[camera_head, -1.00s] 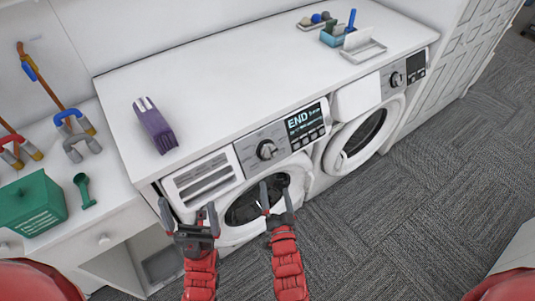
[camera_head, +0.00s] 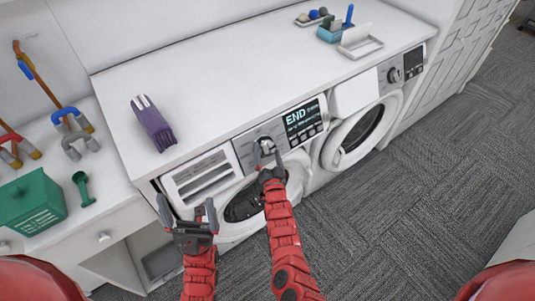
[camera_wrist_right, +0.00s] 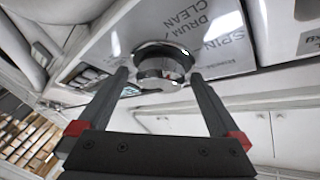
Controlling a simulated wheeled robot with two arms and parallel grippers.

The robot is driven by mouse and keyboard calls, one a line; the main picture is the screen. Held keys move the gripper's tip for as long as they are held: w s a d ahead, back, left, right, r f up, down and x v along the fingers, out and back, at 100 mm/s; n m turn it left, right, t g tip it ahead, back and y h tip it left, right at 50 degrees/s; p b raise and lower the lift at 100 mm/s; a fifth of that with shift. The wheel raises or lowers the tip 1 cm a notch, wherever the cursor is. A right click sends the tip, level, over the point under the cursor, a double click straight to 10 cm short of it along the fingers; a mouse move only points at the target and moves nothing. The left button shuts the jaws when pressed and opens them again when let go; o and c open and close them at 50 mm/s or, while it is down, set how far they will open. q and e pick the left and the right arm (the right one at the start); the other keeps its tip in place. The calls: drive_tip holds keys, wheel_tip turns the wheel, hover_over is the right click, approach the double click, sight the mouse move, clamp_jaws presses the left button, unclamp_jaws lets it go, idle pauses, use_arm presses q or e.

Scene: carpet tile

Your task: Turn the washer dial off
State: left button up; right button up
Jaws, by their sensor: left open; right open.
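The washer dial (camera_head: 266,143) is a round silver knob on the grey control panel (camera_head: 244,150) of the left machine. Its display (camera_head: 303,119) reads "END". My right gripper (camera_head: 267,150) is open in front of the dial and partly covers it in the head view. In the right wrist view the dial (camera_wrist_right: 159,68) shows between the two open fingers (camera_wrist_right: 160,88), near their tips; I cannot tell whether they touch it. The panel there reads "SPIN" and "DRUM CLEAN". My left gripper (camera_head: 187,214) is open and empty, in front of the washer's lower left.
A second machine (camera_head: 359,133) with its own dial (camera_head: 394,75) stands to the right. The white countertop (camera_head: 240,75) holds a purple item (camera_head: 153,123) and a blue container (camera_head: 336,32). Carpet floor (camera_head: 430,190) is clear at right.

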drive_tip(key=c, duration=1.3)
drive_tip(key=shift+o, duration=0.2)
